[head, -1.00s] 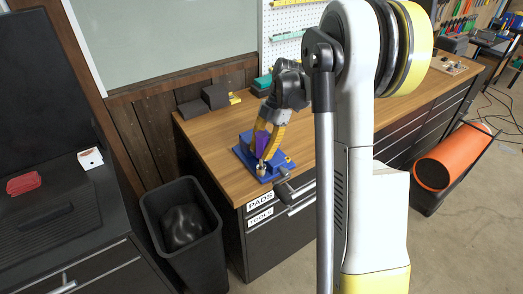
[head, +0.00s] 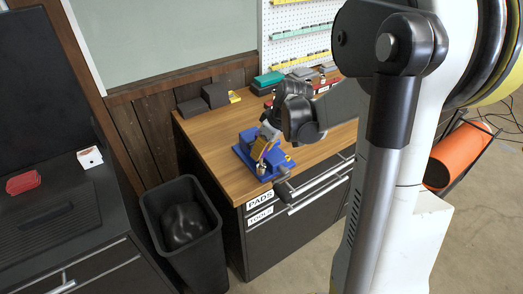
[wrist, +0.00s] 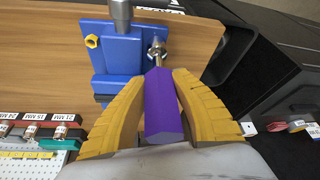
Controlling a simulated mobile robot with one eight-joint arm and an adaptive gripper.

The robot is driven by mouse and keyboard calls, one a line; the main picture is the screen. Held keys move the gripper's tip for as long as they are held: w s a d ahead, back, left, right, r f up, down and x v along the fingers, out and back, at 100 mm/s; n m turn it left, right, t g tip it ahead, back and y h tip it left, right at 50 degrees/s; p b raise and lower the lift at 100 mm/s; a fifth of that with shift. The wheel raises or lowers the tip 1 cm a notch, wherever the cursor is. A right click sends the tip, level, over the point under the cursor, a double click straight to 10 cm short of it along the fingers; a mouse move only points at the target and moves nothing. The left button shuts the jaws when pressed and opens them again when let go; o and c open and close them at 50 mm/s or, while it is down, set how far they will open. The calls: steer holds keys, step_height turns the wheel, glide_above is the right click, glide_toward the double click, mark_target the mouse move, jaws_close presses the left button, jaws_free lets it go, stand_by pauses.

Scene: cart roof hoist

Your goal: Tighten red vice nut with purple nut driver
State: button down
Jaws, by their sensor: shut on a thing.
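The blue vice (head: 247,146) sits on the front left corner of the wooden bench. It also shows in the wrist view (wrist: 118,58), with a yellow nut (wrist: 92,41) on its left. The purple nut driver (wrist: 163,105) is held between the yellow fingers of my gripper (wrist: 160,82). Its metal shaft points at a shiny metal fitting (wrist: 157,48) beside the vice; I cannot tell whether it is seated. No red nut can be made out. In the head view my gripper (head: 262,150) is over the vice and the driver's handle is hidden.
The wooden bench top (head: 205,139) is clear left of the vice. Dark blocks (head: 214,95) lie at the back. Labelled sockets (wrist: 30,132) are at left in the wrist view. An orange cylinder (head: 458,155) is at right.

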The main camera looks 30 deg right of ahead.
steer(key=shift+s+a+m+h, duration=0.15)
steer(key=shift+m+h, duration=0.25)
steer(key=shift+m, duration=0.6)
steer(key=m+h, duration=0.1)
steer(key=m, duration=0.1)
steer(key=shift+m, duration=0.4)
steer(key=shift+r+p, duration=2.4)
steer(key=shift+r, duration=0.85)
